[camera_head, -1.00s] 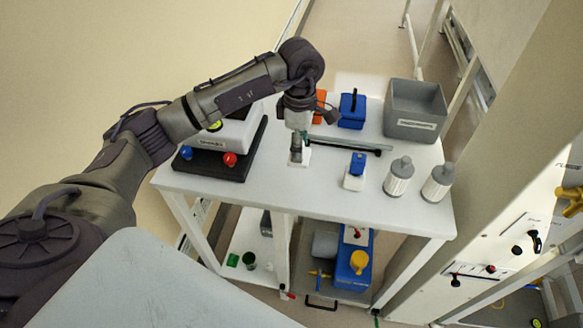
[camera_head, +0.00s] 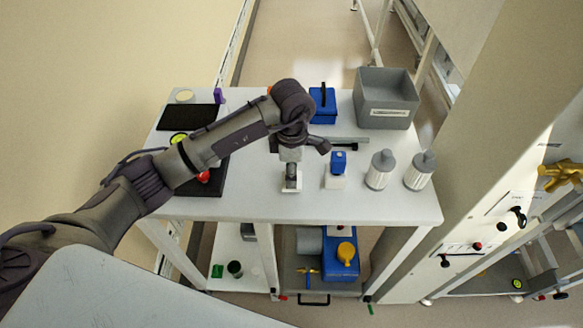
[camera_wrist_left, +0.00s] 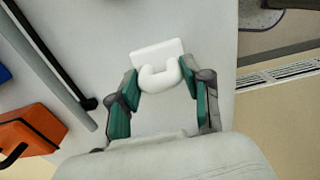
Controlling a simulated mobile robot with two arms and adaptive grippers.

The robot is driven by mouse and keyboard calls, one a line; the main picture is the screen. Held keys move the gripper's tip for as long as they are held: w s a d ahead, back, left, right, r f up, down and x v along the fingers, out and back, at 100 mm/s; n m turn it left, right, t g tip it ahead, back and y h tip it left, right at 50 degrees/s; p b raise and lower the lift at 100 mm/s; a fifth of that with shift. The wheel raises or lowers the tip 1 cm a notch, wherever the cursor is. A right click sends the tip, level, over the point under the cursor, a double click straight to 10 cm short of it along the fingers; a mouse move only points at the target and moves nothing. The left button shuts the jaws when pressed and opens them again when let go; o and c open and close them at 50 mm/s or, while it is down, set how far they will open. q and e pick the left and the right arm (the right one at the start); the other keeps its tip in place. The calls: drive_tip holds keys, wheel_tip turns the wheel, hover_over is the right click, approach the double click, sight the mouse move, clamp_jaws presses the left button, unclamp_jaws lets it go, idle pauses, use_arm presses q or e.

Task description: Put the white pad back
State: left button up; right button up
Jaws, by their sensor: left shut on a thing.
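The white pad (camera_head: 291,188) is a small flat white block with a curved white handle. In the left wrist view, the pad (camera_wrist_left: 158,50) has its handle between the green-lined fingers. My left gripper (camera_head: 291,172) points down over the white bench top (camera_head: 255,208) and is shut on that handle. It also shows in the left wrist view (camera_wrist_left: 161,78). The pad is near the bench's front edge; I cannot tell whether it touches the top. My right gripper is not in view.
A blue-topped white block (camera_head: 336,180) and two white-grey canisters (camera_head: 380,170) stand right of the pad. Behind are a grey bar (camera_head: 350,140), a blue box (camera_head: 323,106) and a grey bin (camera_head: 384,98). A black mat (camera_head: 188,118) lies at the left.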

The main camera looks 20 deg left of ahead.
use_arm(q)
drive_tip(key=shift+f, duration=0.3)
drive_tip(key=o, duration=0.8)
drive_tip(key=shift+c, duration=0.2)
drive_tip(key=shift+o, duration=1.8)
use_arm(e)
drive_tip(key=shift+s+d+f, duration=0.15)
